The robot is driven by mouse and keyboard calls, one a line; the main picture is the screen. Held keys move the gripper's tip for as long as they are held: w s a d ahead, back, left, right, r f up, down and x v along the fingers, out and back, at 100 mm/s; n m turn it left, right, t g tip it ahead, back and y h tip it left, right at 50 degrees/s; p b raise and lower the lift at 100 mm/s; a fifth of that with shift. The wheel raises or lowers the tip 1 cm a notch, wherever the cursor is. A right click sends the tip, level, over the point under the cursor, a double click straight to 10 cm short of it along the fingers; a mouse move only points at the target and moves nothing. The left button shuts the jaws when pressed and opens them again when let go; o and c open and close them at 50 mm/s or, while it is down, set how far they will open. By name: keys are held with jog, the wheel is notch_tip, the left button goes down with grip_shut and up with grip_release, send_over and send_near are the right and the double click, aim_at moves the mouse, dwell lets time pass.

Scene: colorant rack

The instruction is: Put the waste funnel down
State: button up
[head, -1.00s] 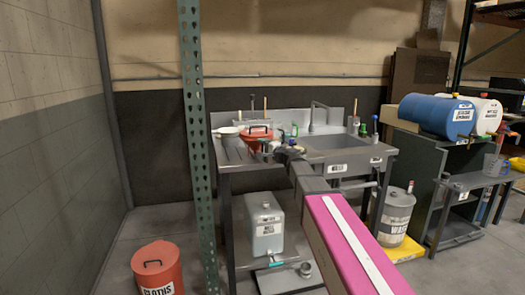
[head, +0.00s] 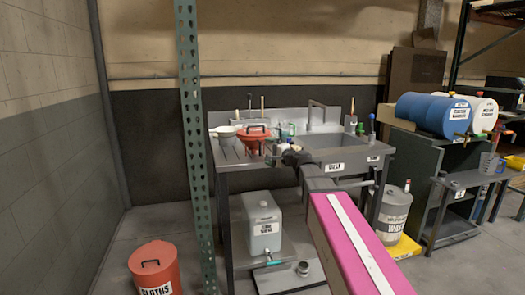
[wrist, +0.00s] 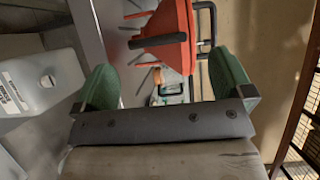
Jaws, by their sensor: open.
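The waste funnel (head: 256,139) is orange-red with a dark handle. It stands upright on the steel bench top, left of the sink. In the wrist view the funnel (wrist: 178,30) lies ahead of the green finger pads, its dark handle showing in front of it. My gripper (head: 279,152) is just right of the funnel in the head view. In the wrist view my gripper (wrist: 164,72) has its fingers wide apart with nothing between them. The funnel's underside cannot be made out clearly.
A white bowl-like funnel (head: 226,131) sits left of the red one. Bottles (head: 284,130) stand behind, and the sink basin (head: 335,142) is to the right. A grey can (head: 264,226) is on the shelf below. A green upright post (head: 190,150) stands in front at left.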

jog(key=v, duration=0.6)
jog(key=s+d+f+n+g+h, duration=0.1)
jog(key=s+f+n+g+h, duration=0.3)
jog(key=f, duration=0.8)
jog(key=s+d+f+n+g+h, duration=0.1)
jog(key=s+d+f+g, duration=0.15)
jog(key=s+f, duration=0.6)
jog(key=s+d+f+n+g+h, duration=0.2)
jog(key=s+d+f+g+h, duration=0.1)
jog(key=f, duration=0.5)
jog(key=s+d+f+n+g+h, duration=0.1)
jog(key=s+d+f+g+h, duration=0.2)
jog(key=s+d+f+h, duration=0.2)
notch_tip(320, 180, down, 4)
jog(key=s+d, duration=0.2)
jog(key=shift+s+n, duration=0.35)
jog(key=shift+n, duration=0.05)
jog(key=shift+d+r, duration=0.1)
